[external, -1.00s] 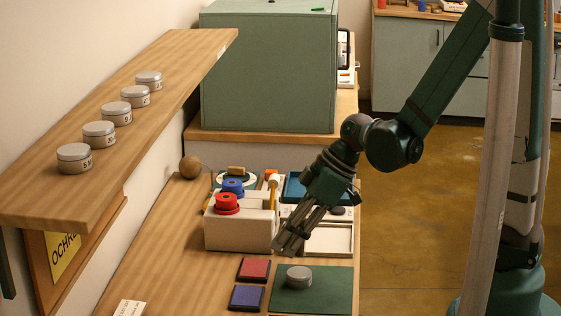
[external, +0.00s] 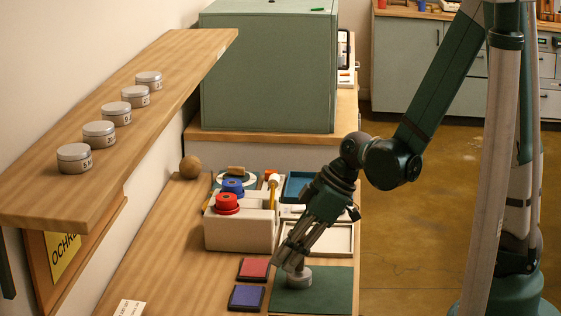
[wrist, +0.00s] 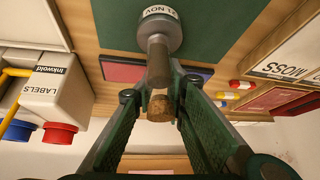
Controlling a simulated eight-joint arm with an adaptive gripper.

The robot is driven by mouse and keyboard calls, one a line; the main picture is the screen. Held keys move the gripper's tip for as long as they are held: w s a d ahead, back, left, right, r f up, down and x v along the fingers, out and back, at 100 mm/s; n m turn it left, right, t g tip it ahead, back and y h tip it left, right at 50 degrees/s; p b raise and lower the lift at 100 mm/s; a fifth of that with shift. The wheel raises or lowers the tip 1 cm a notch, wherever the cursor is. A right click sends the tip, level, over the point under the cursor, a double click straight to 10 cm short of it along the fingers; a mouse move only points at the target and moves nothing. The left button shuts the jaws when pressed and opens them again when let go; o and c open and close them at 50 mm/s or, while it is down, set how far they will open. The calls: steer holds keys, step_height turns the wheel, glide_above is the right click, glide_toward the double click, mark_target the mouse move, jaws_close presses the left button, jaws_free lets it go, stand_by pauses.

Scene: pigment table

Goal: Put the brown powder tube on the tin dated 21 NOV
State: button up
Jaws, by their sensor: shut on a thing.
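My gripper (external: 292,254) points down over the green mat (external: 333,282) and is shut on the brown powder tube (wrist: 157,62). The tube has a cork-like end close to the camera, and its far end points at a round grey tin (external: 299,279). In the wrist view this tin (wrist: 172,37) carries a white label reading 21 NOV. The tube's far end overlaps the tin's lid in both views; I cannot tell whether it touches or hovers just above. The fingers hide part of the tube in the external view.
Red (external: 254,269) and blue (external: 246,297) pads lie left of the mat. A pale block (external: 240,232) with red and blue spools stands behind them. A white-framed tray (external: 332,238) lies behind the mat. Several tins (external: 75,158) stand on the shelf.

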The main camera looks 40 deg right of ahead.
steer(key=shift+f, duration=0.15)
steer(key=o, duration=0.9)
steer(key=shift+r, duration=0.3)
steer(key=shift+p+v, duration=1.65)
steer(key=shift+v, duration=4.25)
steer(key=shift+d, duration=0.1)
